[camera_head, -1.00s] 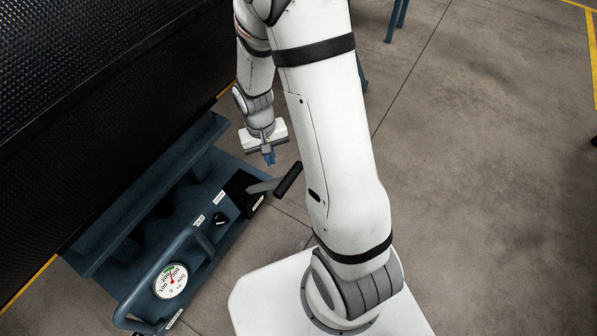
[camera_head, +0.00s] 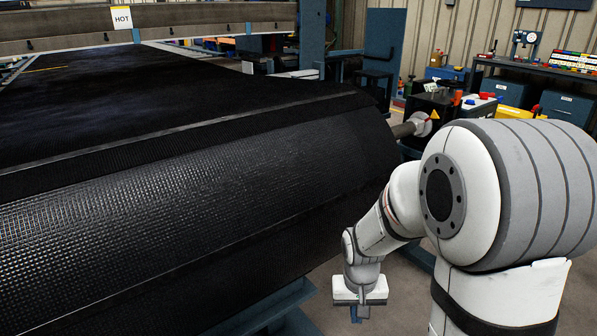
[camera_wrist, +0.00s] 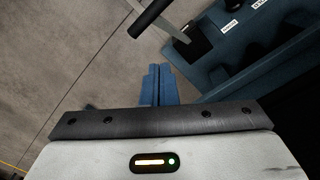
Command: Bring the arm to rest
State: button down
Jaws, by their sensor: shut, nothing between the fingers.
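My gripper (camera_head: 356,313) hangs below my white arm near the lower middle of the head view, pointing down beside the large black belt roll. In the wrist view its blue fingers (camera_wrist: 160,85) are together with nothing between them. A lever with a black handle (camera_wrist: 150,18) lies beyond the fingertips in the wrist view, apart from them. The lever rises from a blue panel (camera_wrist: 215,72) with small white labels and a dark knob.
The black belt (camera_head: 190,215) fills the left of the head view. A HOT sign (camera_head: 122,19) hangs on the beam above it. A workbench (camera_head: 530,72) with blue bins stands at the back right. Bare concrete floor (camera_wrist: 60,60) shows left in the wrist view.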

jog(key=s+r+t+p, duration=0.1)
jog(key=s+r+p, duration=0.3)
jog(key=r, duration=0.7)
jog(key=s+d+r+p, duration=0.1)
jog(key=s+r+p, duration=0.3)
jog(key=r+p, duration=0.3)
jog(key=s+r+t+p, duration=0.1)
jog(key=s+r+p, duration=0.2)
jog(key=r, duration=1.3)
jog(key=p, duration=0.3)
jog(key=shift+s+d+n+t+y, duration=0.25)
jog(key=shift+s+n+t+y, duration=0.05)
jog(key=shift+s, duration=0.1)
